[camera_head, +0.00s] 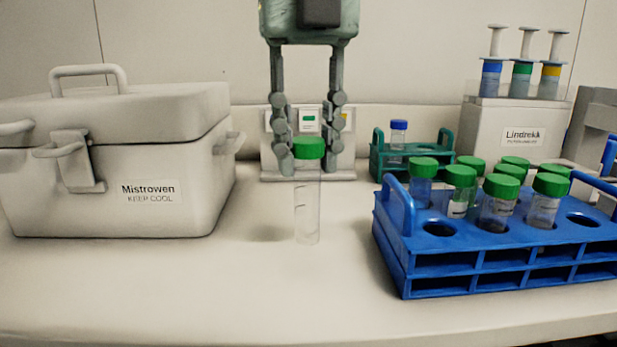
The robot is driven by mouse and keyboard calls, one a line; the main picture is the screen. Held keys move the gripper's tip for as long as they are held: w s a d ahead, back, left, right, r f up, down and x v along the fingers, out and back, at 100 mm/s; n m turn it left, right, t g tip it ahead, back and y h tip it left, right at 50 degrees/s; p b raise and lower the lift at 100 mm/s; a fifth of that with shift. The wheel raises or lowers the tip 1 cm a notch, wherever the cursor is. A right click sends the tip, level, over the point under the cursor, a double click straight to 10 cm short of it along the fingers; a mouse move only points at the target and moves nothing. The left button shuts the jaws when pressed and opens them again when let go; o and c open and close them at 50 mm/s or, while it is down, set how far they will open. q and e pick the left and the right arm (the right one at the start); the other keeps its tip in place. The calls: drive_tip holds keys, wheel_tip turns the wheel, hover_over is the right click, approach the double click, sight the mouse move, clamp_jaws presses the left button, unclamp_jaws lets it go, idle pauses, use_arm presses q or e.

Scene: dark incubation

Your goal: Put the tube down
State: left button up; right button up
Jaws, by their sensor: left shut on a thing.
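A clear tube (307,205) with a green screw cap (309,148) stands upright in the middle of the head view, above or on the pale bench. My left gripper (310,158) points down from the top, its two fingers on either side of the cap, and it is shut on the tube. The tube looks empty or nearly so. I cannot tell whether its lower end touches the bench; a faint shadow lies to its left. My right gripper is not in view.
A white cool box (110,160) stands at left. A blue rack (480,262) with several green-capped tubes and some empty holes is at right. Behind are a small green rack (377,160), a white device (350,160) and a labelled box (515,130). The front bench is clear.

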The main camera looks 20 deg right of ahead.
sight(308, 183)
use_arm(q)
drive_tip(key=shift+f, duration=0.25)
wheel_tip(308, 183, down, 3)
drive_tip(key=shift+f, duration=0.4)
drive_tip(key=o, duration=0.9)
drive_tip(key=shift+c, duration=0.2)
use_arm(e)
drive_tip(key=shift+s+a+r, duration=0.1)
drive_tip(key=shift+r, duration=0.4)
